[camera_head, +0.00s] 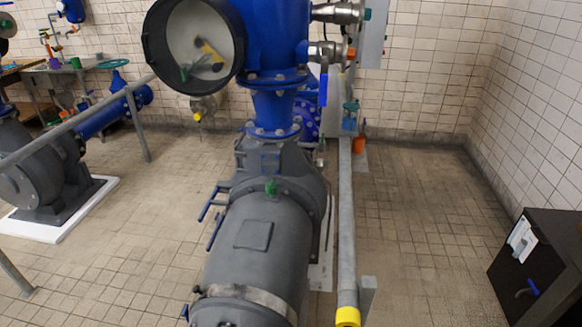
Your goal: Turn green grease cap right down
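A small green cap (271,187) stands upright on top of the grey pump housing (262,225), near the middle of the picture. It is small, so its exact turn angle cannot be told. Another green cap (367,14) sits at the right end of a metal fitting high on the blue pipe. I cannot tell which of these the task names. Neither of my grippers shows in the head view.
A black cabinet (535,265) stands at right. The tiled floor between rail and cabinet is clear.

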